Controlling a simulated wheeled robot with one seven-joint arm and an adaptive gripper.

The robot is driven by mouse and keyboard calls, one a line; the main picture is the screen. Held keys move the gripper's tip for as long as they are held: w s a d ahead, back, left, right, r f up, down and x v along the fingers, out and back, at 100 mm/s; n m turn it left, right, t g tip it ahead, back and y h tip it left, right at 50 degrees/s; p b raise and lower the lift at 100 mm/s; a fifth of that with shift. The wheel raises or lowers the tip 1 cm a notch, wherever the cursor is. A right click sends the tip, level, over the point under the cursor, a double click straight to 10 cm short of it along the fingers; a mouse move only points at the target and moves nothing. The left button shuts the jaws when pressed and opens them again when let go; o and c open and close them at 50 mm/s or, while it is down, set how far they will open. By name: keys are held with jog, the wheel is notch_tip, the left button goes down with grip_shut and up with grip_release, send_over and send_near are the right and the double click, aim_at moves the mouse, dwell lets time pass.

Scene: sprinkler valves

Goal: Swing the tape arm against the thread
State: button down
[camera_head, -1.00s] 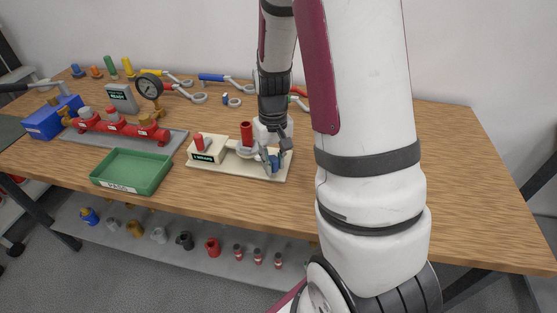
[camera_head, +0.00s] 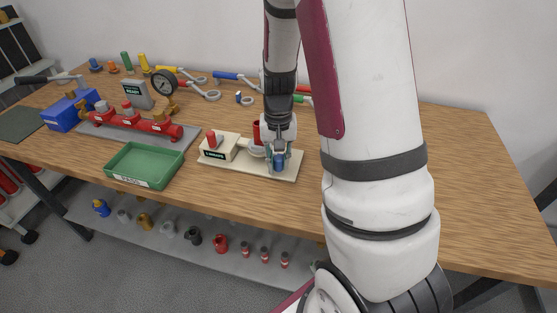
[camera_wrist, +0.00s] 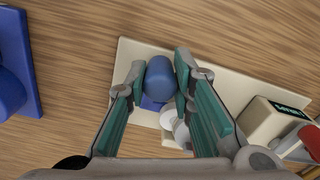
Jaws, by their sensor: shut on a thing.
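The tape machine is a cream base plate (camera_head: 291,168) with a cream box (camera_head: 217,148) that has a red knob and a dark label. A red cylinder (camera_head: 256,132) stands behind, partly hidden by my gripper. My gripper (camera_wrist: 158,70) points down at the right end of the plate, its teal pads on both sides of a rounded blue knob (camera_wrist: 160,80). It is shut on the knob, which also shows in the head view (camera_head: 279,162). A white roll (camera_wrist: 180,130) lies beside the knob. Whether tape touches a thread cannot be seen.
A green tray (camera_head: 145,165) stands left of the plate. Behind it are a red pipe manifold (camera_head: 130,122) with a gauge, a blue vise (camera_head: 68,112) and several coloured-handled tools. The table right of the plate is clear. A lower shelf holds several fittings.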

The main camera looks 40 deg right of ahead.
jog(key=shift+w, duration=0.15)
jog(key=c, duration=1.4)
grip_release()
notch_tip(320, 180, up, 12)
jog(key=s+a+r+n+t, duration=0.2)
jog(key=s+a+r, duration=0.4)
jog(key=s, duration=0.3)
jog(key=s+a+r+n+t, duration=0.2)
jog(key=s+a+r+n, duration=0.3)
jog(key=s+a, duration=0.3)
jog(key=shift+s+r, duration=0.4)
jog(key=shift+s, duration=0.15)
